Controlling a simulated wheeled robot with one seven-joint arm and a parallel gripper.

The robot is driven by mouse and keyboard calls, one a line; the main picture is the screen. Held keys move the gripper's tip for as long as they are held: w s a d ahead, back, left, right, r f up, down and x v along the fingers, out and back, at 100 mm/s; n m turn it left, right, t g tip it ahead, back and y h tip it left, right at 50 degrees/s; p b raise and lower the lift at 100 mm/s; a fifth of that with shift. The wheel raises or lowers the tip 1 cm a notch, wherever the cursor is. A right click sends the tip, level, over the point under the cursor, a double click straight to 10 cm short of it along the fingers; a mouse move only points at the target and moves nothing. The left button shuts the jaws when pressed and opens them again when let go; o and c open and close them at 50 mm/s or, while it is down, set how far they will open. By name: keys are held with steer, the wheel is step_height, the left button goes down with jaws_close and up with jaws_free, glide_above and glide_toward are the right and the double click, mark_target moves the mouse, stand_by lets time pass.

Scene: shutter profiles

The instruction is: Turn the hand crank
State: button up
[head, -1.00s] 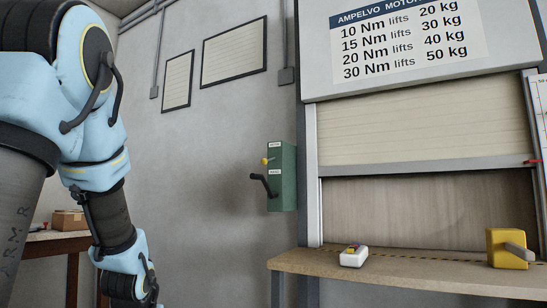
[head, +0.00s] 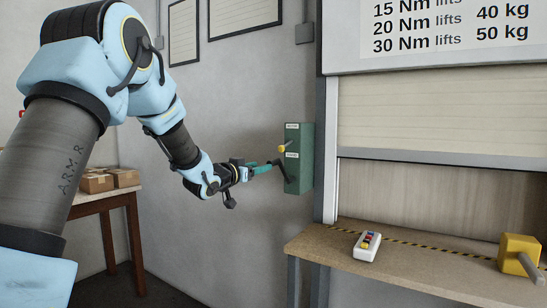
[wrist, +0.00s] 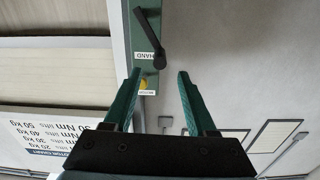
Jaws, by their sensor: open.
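The hand crank (head: 285,172) is a black arm with a dark grip on the side of a green wall box (head: 304,160). In the wrist view, which is upside down, the crank (wrist: 151,35) sits beside a white "HAND" label. My gripper (head: 273,165) has green fingers and is level with the crank in the head view. In the wrist view my gripper (wrist: 159,74) is open and empty, and the free end of the crank's grip appears just beyond the gap between the fingertips. I cannot tell whether they touch.
A yellow selector knob (head: 283,149) is above the crank, by a "MOTOR" label (wrist: 147,93). A table with cardboard boxes (head: 97,182) is at left.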

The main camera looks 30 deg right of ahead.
mark_target(273, 163)
steer(key=p+x, duration=0.3)
steer(key=x, duration=0.6)
steer(key=shift+d+f, duration=0.15)
steer(key=shift+d, duration=0.05)
steer(key=c, duration=0.9)
steer(key=shift+w, duration=0.1)
jaws_close()
steer(key=shift+a, duration=0.15)
